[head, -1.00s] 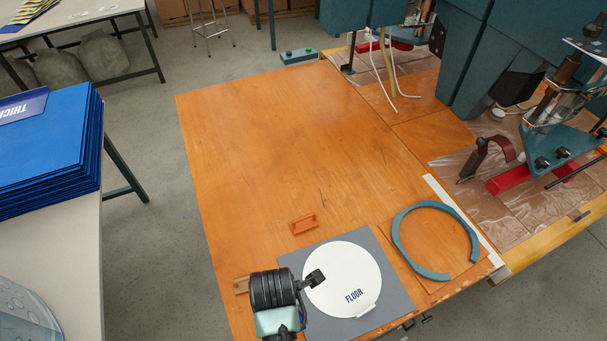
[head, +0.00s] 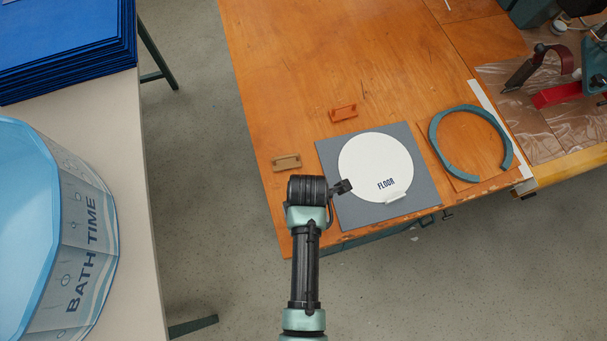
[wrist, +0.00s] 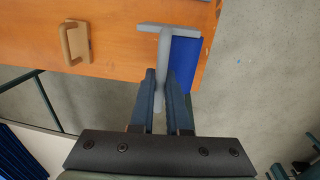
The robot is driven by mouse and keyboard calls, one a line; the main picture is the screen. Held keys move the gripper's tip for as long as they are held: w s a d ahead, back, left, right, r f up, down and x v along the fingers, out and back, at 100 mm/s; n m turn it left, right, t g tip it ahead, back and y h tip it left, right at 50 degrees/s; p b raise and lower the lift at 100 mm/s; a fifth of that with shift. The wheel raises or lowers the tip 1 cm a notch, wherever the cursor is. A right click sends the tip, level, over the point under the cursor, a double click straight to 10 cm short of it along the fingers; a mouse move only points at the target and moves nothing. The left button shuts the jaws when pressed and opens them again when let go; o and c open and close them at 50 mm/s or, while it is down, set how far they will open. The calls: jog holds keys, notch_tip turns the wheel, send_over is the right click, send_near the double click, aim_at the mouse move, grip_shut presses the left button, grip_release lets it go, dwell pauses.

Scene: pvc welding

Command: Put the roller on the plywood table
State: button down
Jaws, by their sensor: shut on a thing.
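The plywood table (head: 290,60) is orange-brown and spans the middle of the head view. My gripper (wrist: 161,76) shows in the wrist view, shut on the stem of a grey T-shaped thing, which I take as the roller (wrist: 163,50). Its crossbar lies beyond the fingertips, over the table's edge area. A blue panel (wrist: 186,64) shows beside the stem; I cannot tell if it belongs to the roller. In the head view my wrist (head: 307,190) is over the table's near left corner and hides the fingers and the roller.
A grey mat (head: 332,155) with a white disc (head: 370,160) lies right of my wrist. A blue tub (head: 85,235) stands at left. The table's far left is clear.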

jog(key=shift+f, duration=2.05)
jog(key=shift+f, duration=0.1)
jog(key=c, duration=0.9)
grip_release()
